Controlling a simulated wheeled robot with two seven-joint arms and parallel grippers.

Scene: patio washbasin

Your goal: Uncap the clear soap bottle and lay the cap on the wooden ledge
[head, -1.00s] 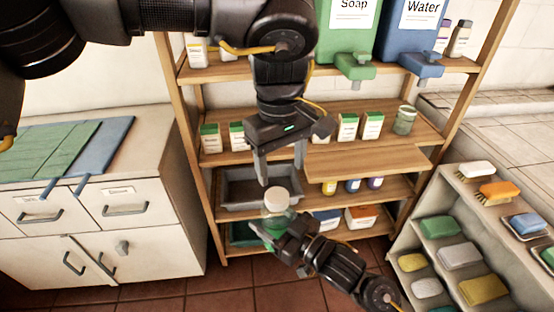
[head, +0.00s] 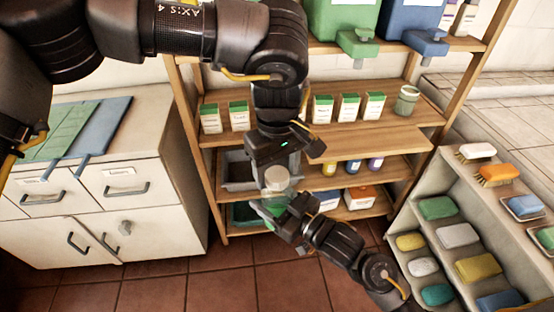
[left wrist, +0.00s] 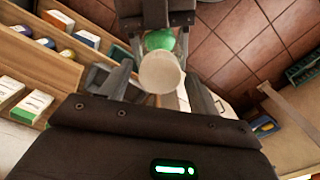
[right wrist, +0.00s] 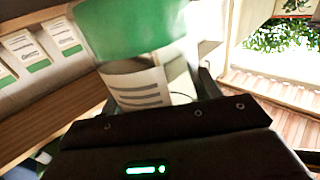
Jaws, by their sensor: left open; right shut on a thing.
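The clear soap bottle (head: 270,207) holds green liquid and has a pale round cap (head: 277,179). My right gripper (head: 290,214) is shut on the bottle's body and holds it up in front of the shelf. The bottle's green part (right wrist: 135,30) and label (right wrist: 148,88) fill the right wrist view. My left gripper (head: 277,172) is open, pointing down over the bottle top. In the left wrist view the cap (left wrist: 161,72) sits between the spread fingers (left wrist: 160,90); whether they touch it I cannot tell. The wooden ledge (head: 368,145) juts from the shelf, its top bare.
The wooden shelf carries a green soap dispenser (head: 342,18), a blue water dispenser (head: 412,20) and several small boxes. A grey tub (head: 237,172) is behind my left gripper. A rack of sponges and brushes (head: 458,236) stands right, a drawer cabinet (head: 100,215) left.

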